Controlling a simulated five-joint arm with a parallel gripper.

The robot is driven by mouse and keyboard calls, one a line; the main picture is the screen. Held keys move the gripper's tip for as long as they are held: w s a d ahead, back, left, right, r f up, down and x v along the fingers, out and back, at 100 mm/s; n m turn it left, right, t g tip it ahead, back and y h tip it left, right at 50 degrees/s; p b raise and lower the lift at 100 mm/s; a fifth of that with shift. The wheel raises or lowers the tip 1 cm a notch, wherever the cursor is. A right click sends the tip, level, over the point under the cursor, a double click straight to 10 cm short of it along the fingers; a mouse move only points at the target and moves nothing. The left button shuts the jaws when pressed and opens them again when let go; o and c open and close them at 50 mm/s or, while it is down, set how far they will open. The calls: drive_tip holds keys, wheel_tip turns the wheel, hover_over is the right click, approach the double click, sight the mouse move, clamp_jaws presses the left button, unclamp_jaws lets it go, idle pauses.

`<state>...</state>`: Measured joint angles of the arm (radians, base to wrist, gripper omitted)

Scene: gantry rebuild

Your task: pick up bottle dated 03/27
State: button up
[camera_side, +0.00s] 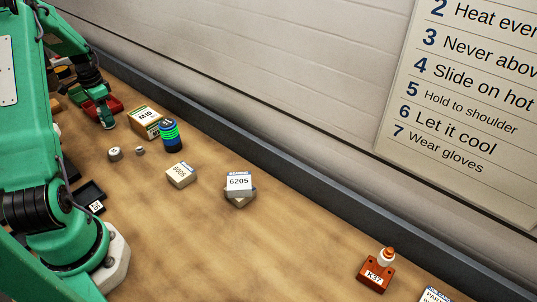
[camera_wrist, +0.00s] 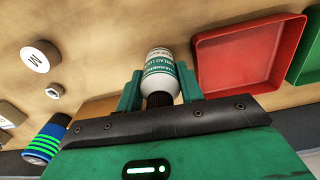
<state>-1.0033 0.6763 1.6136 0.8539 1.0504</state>
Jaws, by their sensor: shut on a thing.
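A bottle (camera_wrist: 160,72) with a white and teal printed label and a dark cap stands out in the wrist view. Its cap end points toward my gripper body. My gripper (camera_wrist: 159,80) is shut on it, with one green finger on each side. In the side view my gripper (camera_side: 106,118) is at the upper left, low over the bench; the bottle cannot be made out there.
A red tray (camera_wrist: 250,50) lies right of the bottle, with a green tray (camera_wrist: 312,60) beyond. A blue-green striped can (camera_side: 170,136) stands beside the M16 box (camera_side: 145,118). Boxes marked 6005 (camera_side: 181,175) and 6205 (camera_side: 239,182) lie mid-bench. The front middle bench is clear.

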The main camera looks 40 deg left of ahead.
drive_tip(key=shift+r, duration=0.55)
wheel_tip(320, 180, up, 3)
drive_tip(key=shift+w+d+r, duration=0.15)
drive_tip(key=w+d+r, duration=0.5)
drive_tip(key=d+r, duration=0.1)
drive_tip(key=d, duration=0.4)
drive_tip(key=shift+r, duration=0.25)
drive_tip(key=shift+d, duration=0.1)
